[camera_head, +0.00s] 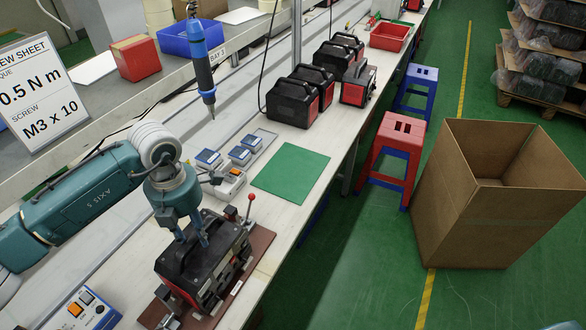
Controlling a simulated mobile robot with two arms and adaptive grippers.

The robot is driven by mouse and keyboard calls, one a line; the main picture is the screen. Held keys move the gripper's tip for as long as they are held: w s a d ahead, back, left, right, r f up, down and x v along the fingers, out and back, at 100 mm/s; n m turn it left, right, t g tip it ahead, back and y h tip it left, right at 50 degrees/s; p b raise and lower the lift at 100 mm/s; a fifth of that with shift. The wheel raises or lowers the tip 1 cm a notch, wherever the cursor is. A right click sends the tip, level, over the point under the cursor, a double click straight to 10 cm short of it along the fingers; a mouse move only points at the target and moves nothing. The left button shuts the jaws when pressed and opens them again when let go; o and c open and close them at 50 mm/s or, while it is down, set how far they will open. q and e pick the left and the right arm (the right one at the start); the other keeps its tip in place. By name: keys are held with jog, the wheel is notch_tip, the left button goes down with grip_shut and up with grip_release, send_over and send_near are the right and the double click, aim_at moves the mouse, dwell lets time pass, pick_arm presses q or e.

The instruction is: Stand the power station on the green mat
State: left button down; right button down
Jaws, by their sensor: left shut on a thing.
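The black and red power station (222,262) stands on a reddish-brown fixture board (262,243) on the near part of the bench. My left gripper (192,238) comes down from above and is shut on the power station's top handle; the fingertips are partly hidden. The green mat (290,176) lies flat and bare on the bench, beyond the power station and to its right.
A red-knobbed clamp (250,200) stands at the board's far edge. Small blue-topped boxes (240,155) lie left of the mat. A screwdriver (202,65) hangs above. Several other power stations (292,102) stand farther back. Stools (393,155) and a carton (490,200) stand right of the bench.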

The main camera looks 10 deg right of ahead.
pick_arm(q)
jog(key=shift+r+p, duration=1.05)
jog(key=shift+r, duration=1.65)
jog(key=s+d+r, duration=0.2)
jog(key=s+d, duration=0.5)
jog(key=d, duration=0.2)
jog(key=shift+s+d, duration=0.15)
jog(key=shift+d, duration=0.05)
